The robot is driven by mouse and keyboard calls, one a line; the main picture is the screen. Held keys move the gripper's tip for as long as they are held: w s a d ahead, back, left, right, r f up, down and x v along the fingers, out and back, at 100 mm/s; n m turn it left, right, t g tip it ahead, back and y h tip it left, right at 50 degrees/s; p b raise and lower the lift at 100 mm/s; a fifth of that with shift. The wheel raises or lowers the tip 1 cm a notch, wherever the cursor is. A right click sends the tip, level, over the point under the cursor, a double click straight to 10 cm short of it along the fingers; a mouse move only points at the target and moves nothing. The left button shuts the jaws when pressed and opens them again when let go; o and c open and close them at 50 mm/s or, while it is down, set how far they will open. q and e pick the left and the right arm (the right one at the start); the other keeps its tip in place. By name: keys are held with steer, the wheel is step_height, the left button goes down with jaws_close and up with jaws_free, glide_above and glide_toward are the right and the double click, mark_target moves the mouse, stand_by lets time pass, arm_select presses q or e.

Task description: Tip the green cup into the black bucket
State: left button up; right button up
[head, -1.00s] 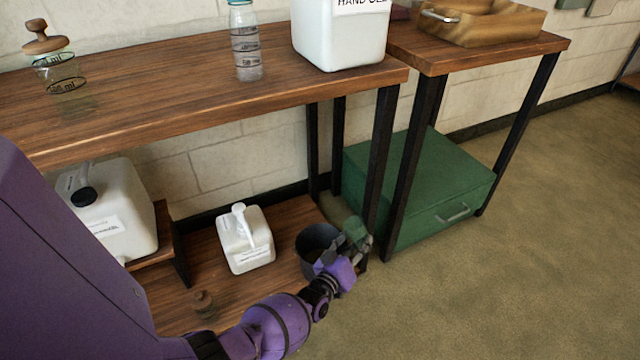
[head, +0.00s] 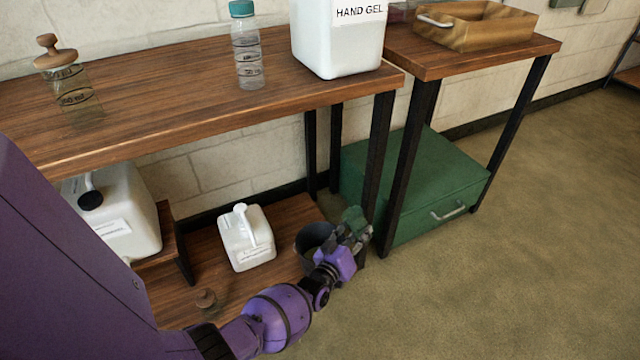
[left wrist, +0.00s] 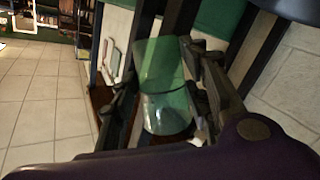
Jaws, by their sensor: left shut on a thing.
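The green cup (left wrist: 166,90) is translucent and sits between the fingers of my left gripper (left wrist: 160,100) in the left wrist view. In the head view my left gripper (head: 352,236) is shut on the green cup (head: 352,214), at the right side of the black bucket (head: 312,238). The cup is near the bucket's rim; its exact tilt is hard to tell because the fingers cover part of it. The bucket stands on the low wooden shelf, and my gripper hides part of its right side. My right gripper is not in view.
A white jug (head: 246,238) stands left of the bucket on the lower shelf (head: 200,290). Black table legs (head: 378,150) stand close behind the cup. A green box (head: 430,190) lies to the right. The floor at the right (head: 540,250) is clear.

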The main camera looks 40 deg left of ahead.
arm_select(q)
steer(key=shift+w+d+r+m+g+p, duration=0.1)
steer(key=shift+r+m+g+p, duration=0.1)
steer(key=shift+m+p, duration=0.4)
steer(key=shift+r+m+g+p, duration=0.1)
steer(key=shift+m+g+p, duration=0.1)
steer(key=shift+m+p, duration=0.4)
steer(key=shift+f+m+g+y+p, duration=0.1)
steer(key=shift+m+g+y+p, duration=0.25)
steer(key=shift+m, duration=0.45)
steer(key=shift+f, duration=0.2)
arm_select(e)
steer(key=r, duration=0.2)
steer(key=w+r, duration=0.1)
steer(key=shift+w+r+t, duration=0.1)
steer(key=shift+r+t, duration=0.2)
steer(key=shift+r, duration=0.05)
